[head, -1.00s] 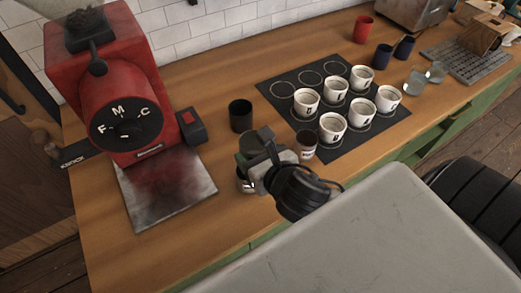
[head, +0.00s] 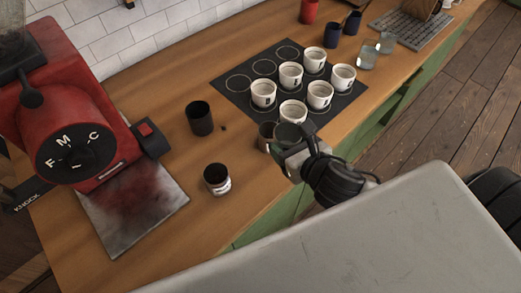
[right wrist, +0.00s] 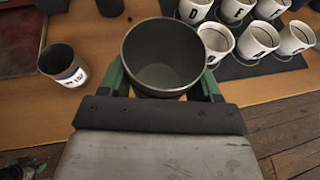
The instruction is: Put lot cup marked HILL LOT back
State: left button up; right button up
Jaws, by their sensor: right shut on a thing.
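My right gripper (head: 281,141) is shut on a dark grey lot cup (head: 266,131), beside the front left edge of the black mat. In the right wrist view this cup (right wrist: 163,62) sits between the green fingers, its inside grey and seemingly empty. Its label is hidden now. Another lot cup (head: 217,180), dark with a white label, stands upright on the counter to the left; in the right wrist view its label (right wrist: 75,77) seems to end in LOT. I cannot read which cup is HILL LOT. My left gripper is not in view.
The black mat (head: 240,100) bears several white lettered cups (head: 263,93) and empty rings at its back left. A black cup (head: 200,118) stands left of it. The red grinder (head: 80,130) is at far left. Bare counter (head: 165,235) lies in front.

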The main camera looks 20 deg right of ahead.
aim_at(245, 162)
jog(key=w+a+f, duration=0.4)
jog(key=w+a, duration=0.1)
jog(key=w+a+f+p, duration=0.1)
jog(key=w+a+f, duration=0.1)
jog(key=a, duration=0.1)
jog(key=shift+w+f, duration=0.2)
jog(key=shift+w, duration=0.2)
jog(key=shift+w+a+f, duration=0.1)
jog(key=shift+f, duration=0.05)
notch_tip(245, 162, down, 3)
jog(key=shift+f, duration=0.45)
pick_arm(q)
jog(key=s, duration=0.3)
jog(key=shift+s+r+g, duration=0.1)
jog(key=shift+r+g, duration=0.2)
pick_arm(e)
jog(key=shift+f, duration=0.15)
jog(key=o, duration=0.7)
